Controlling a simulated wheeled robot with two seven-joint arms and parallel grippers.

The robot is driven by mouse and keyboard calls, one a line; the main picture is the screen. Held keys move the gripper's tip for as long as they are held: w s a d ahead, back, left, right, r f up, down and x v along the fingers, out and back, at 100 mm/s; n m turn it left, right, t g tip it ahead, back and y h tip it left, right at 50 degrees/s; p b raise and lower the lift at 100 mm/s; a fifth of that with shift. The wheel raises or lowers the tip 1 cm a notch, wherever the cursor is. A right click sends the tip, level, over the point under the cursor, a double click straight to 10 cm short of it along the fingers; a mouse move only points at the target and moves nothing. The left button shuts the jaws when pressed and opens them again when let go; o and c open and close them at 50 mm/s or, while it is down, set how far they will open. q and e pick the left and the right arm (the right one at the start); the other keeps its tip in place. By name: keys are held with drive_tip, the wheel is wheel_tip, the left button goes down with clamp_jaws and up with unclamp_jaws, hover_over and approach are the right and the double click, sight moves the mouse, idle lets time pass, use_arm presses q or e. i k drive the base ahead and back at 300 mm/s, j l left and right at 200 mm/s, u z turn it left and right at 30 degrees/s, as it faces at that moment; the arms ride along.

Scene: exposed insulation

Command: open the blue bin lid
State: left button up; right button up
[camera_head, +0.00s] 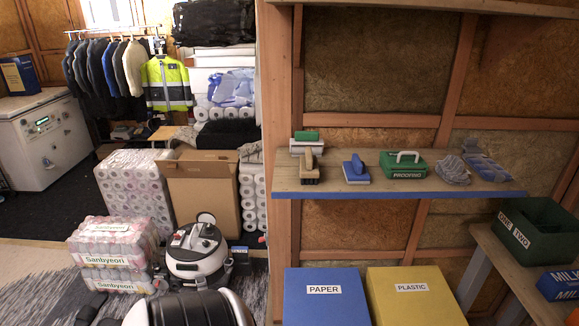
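The blue bin (326,308) stands at the bottom middle of the head view, with a white label reading PAPER. A flat blue surface fills its visible outline and no opening shows, so its lid looks closed. The bin's lower part is cut off by the bottom edge of the picture. Neither gripper can be made out in this view, and nothing is seen touching the bin.
A yellow bin (418,306) labelled PLASTIC stands close on the right. A shelf (335,181) with brushes and a green box (403,168) hangs above. A wooden table (520,282) with a dark green crate (537,236) is at right. A white vacuum cleaner (197,252) stands left.

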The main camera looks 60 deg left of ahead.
sight(314, 296)
drive_tip(key=u, duration=1.65)
